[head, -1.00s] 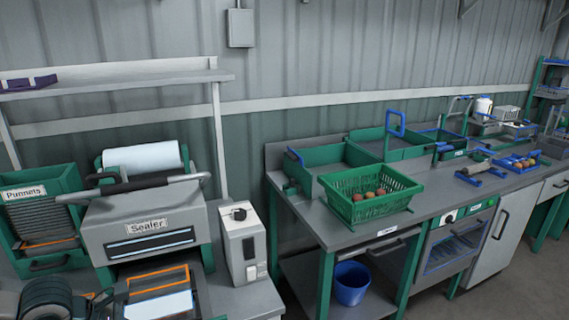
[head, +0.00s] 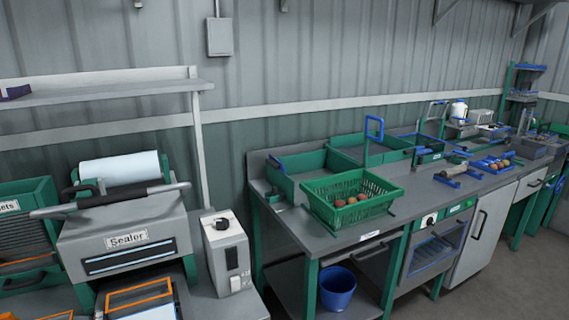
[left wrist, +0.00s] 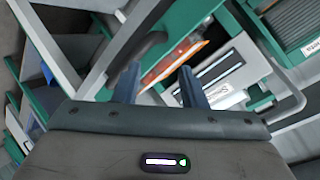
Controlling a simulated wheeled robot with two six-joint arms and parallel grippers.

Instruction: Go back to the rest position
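My left gripper (left wrist: 158,86) shows in the left wrist view with its two dark fingers spread apart and nothing held between them. Behind its fingers are orange-edged parts and a pale panel with a dark slot, seen at a tilt. Neither of my grippers shows in the head view. My right gripper is in no view.
The sealer (head: 128,239) stands on the left bench beside a grey control box (head: 226,256). On the right bench, a green crate (head: 323,212) holds several tomatoes. A blue bucket (head: 337,290) sits below. Grey floor (head: 505,285) is clear at the lower right.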

